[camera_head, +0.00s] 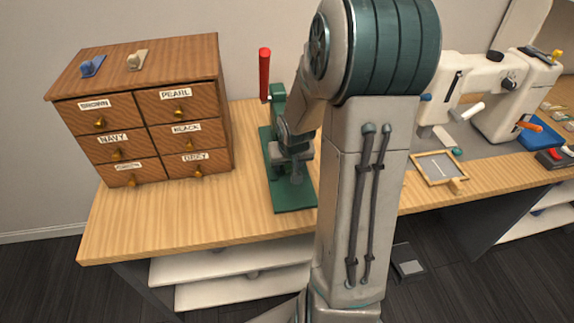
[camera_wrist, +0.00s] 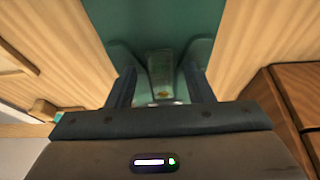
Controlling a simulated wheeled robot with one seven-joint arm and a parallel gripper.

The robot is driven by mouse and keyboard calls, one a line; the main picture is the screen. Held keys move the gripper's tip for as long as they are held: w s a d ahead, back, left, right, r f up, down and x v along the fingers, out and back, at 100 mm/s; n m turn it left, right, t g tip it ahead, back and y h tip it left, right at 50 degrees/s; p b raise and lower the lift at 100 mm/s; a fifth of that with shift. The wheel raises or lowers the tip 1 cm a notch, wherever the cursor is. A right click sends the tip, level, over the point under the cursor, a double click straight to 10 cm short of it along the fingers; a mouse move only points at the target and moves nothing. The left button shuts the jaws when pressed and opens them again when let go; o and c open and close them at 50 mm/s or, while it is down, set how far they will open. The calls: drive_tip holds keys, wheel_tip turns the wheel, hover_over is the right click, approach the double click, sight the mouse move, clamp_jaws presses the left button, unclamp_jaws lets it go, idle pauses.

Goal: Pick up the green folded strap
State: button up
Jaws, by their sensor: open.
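I cannot make out a green folded strap for certain in either view. My gripper (camera_wrist: 160,92) is open in the wrist view, with its two dark fingers apart. A grey-green piece with a small gold spot (camera_wrist: 163,72) shows between the fingers; I cannot tell whether it is part of the press or a separate thing, or whether the fingers touch it. Behind it lies a teal surface. In the head view my arm reaches down over the green press (camera_head: 294,200), which has a red lever (camera_head: 265,70), and hides part of it.
A wooden drawer cabinet (camera_head: 140,75) with labelled drawers stands left, with a blue clip (camera_head: 92,65) and a tan clip (camera_head: 137,60) on top. A sewing machine (camera_head: 495,100) and small wooden frame (camera_head: 436,168) are right. The bench (camera_head: 190,215) is bare at front left.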

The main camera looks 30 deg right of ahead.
clamp_jaws()
drive_tip(key=shift+r, duration=0.1)
